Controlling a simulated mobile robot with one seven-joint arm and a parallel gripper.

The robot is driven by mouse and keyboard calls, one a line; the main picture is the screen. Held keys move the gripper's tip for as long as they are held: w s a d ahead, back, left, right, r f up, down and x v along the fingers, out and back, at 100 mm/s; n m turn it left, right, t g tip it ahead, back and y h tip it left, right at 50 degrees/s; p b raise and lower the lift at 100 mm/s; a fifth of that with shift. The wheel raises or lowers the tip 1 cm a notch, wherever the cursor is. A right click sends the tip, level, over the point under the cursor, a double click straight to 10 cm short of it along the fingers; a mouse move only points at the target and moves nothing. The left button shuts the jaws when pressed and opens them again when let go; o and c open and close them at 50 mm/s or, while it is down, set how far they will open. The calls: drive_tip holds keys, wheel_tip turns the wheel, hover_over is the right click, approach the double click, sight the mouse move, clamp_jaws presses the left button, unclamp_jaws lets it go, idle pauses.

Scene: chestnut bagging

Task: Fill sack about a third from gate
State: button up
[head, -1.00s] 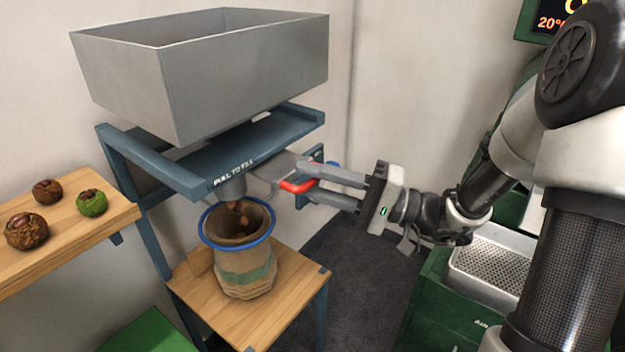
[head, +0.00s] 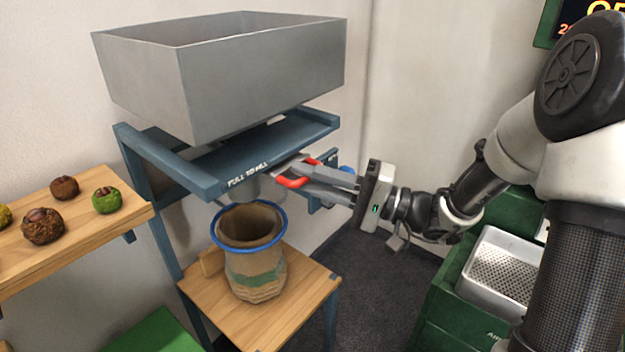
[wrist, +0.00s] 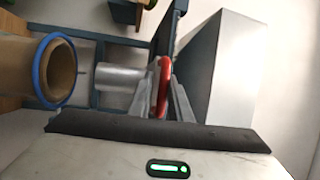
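The open sack (head: 257,275), brown with a green band and blue rim, stands upright on a small wooden stand under the hopper's spout (head: 243,189). It also shows in the wrist view (wrist: 62,72). No chestnuts show falling, and the fill level inside cannot be made out. The grey hopper (head: 225,85) sits above on a blue frame marked "PULL TO FILL". The gate's red handle (head: 291,182) is close beside the spout. My gripper (head: 312,178) has its fingers closed around this handle, which shows between them in the wrist view (wrist: 163,88).
A wooden shelf (head: 85,235) at left holds several chestnut-like balls, one green. The wooden stand (head: 225,310) bears the sack. A perforated metal tray (head: 500,275) sits on a green unit at right. Dark floor is clear between stand and green unit.

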drive_tip(key=shift+o, duration=1.1)
drive_tip(key=shift+w+a+r, duration=0.1)
drive_tip(key=shift+a+r, duration=0.05)
drive_tip(key=shift+r, duration=0.35)
drive_tip(key=shift+f, duration=0.1)
drive_tip(key=shift+f, duration=0.15)
drive_tip(key=shift+d, duration=0.25)
drive_tip(key=v, duration=1.7)
